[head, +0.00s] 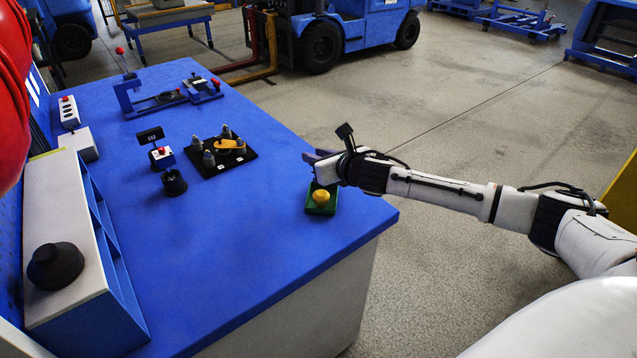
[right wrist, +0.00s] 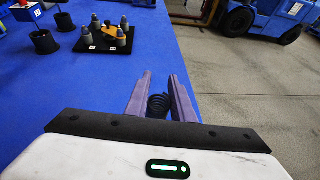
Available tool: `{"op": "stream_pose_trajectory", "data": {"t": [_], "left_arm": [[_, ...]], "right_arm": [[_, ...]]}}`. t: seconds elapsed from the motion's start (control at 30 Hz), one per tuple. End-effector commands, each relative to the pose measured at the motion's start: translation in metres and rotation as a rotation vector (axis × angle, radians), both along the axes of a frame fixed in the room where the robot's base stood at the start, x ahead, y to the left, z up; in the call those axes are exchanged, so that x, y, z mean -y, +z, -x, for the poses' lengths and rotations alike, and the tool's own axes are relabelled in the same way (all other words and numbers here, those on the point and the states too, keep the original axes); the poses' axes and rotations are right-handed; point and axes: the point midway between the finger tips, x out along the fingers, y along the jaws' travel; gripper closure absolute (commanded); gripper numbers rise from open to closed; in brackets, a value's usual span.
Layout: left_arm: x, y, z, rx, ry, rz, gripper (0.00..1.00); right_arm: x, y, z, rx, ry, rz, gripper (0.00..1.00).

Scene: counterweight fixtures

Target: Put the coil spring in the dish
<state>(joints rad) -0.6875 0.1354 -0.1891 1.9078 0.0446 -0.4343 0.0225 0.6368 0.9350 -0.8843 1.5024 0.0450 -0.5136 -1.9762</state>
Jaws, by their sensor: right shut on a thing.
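My right gripper (head: 316,158) is over the near right part of the blue table, close to its right edge. In the right wrist view its two purple fingers (right wrist: 160,98) are shut on the dark coil spring (right wrist: 158,106). I cannot make the spring out in the head view. Below the gripper, a small green square dish-like piece (head: 320,208) with a yellow rounded knob on it sits on the table near the corner. I cannot tell for sure that it is the dish. My left gripper is not in view.
A black board (head: 222,157) with several grey pegs and a yellow piece stands mid-table. A blue clamp fixture (head: 150,97) is farther back. The near middle of the table is clear.

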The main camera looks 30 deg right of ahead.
Motion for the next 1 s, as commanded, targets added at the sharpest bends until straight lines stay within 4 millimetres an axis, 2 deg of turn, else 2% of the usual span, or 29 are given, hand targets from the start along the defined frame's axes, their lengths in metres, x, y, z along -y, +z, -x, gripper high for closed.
{"op": "stream_pose_trajectory", "data": {"t": [0.03, 0.27, 0.43, 0.87, 0.9, 0.97, 1.0], "left_arm": [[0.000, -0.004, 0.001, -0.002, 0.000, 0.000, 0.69], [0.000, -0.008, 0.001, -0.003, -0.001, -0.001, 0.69], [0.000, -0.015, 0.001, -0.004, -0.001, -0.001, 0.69], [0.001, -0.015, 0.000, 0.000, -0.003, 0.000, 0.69], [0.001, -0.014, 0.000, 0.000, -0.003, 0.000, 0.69], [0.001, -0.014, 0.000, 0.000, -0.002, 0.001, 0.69], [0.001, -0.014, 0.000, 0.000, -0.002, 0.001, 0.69]], "right_arm": [[-0.001, -0.011, 0.000, -0.001, -0.001, -0.002, 0.99], [0.000, -0.028, 0.000, 0.000, -0.001, -0.002, 0.99], [0.000, -0.054, 0.001, -0.002, -0.001, -0.002, 0.99], [0.000, -0.061, 0.000, 0.001, 0.001, 0.000, 0.99], [0.000, -0.060, 0.000, 0.002, 0.001, 0.000, 0.72], [0.000, -0.060, 0.000, 0.001, 0.001, 0.000, 0.61], [0.000, -0.060, 0.000, 0.001, 0.001, 0.000, 0.60]]}}
